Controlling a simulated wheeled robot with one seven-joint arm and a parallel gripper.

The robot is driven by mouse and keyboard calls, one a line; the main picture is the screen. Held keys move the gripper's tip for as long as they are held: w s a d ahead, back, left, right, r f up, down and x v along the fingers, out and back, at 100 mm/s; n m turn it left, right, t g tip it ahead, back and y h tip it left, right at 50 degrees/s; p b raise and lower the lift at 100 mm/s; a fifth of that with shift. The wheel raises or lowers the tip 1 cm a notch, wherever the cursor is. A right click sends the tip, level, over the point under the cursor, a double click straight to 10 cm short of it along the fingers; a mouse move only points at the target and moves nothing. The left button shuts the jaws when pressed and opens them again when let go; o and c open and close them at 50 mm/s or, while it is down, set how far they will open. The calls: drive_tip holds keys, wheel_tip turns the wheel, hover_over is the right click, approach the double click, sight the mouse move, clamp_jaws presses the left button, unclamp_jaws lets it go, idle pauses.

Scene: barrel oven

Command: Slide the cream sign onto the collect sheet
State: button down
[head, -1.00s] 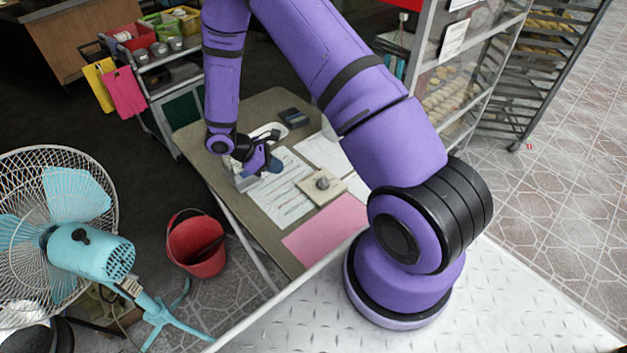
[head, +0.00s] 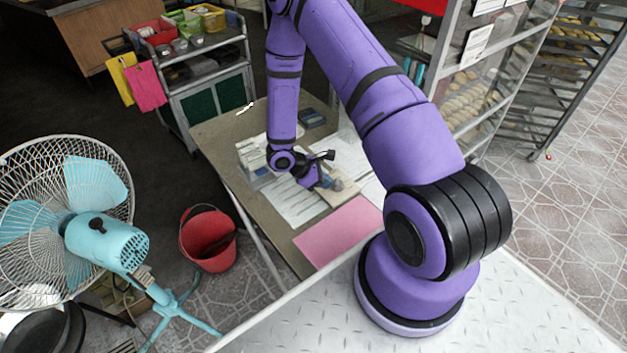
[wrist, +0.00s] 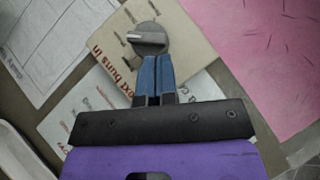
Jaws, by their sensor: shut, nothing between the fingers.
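The cream sign (head: 347,194) lies flat on the table, with printed words and a round grey knob on top. In the wrist view the cream sign (wrist: 200,62) reads "next buns in", partly covered by my fingers. My gripper (head: 321,182) is over the sign at the knob. In the wrist view my gripper (wrist: 157,60) has its blue fingers together, with tips at the knob's near edge; whether they touch it I cannot tell. No collect label is readable.
White printed papers (head: 297,203) lie left of and behind the sign. A dark device (head: 312,117) sits at the table's back. A clear holder (head: 252,162) stands at the left edge. Off the table are a red bucket (head: 208,240) and a fan (head: 105,240).

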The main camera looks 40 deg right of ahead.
sight(359, 187)
drive_tip(key=shift+s+d, duration=0.25)
drive_tip(key=shift+d, duration=0.15)
drive_tip(key=s+d, duration=0.2)
drive_tip(key=d, duration=0.2)
drive_tip(key=s+d, duration=0.2)
drive_tip(key=d, duration=0.2)
drive_tip(key=s+d, duration=0.3)
drive_tip(key=d, duration=0.1)
drive_tip(key=shift+s+d, duration=0.1)
drive_tip(key=shift+w+a, duration=0.3)
drive_tip(key=shift+a, duration=0.1)
drive_tip(key=shift+w+a, duration=0.35)
drive_tip(key=shift+a, duration=0.25)
drive_tip(key=shift+w+a, duration=0.35)
drive_tip(key=shift+a, duration=0.25)
drive_tip(key=v, duration=0.9)
drive_tip(key=shift+w, duration=0.1)
drive_tip(key=shift+w+a+r, duration=0.2)
drive_tip(key=shift+a+r, duration=0.2)
drive_tip(key=shift+a, duration=0.05)
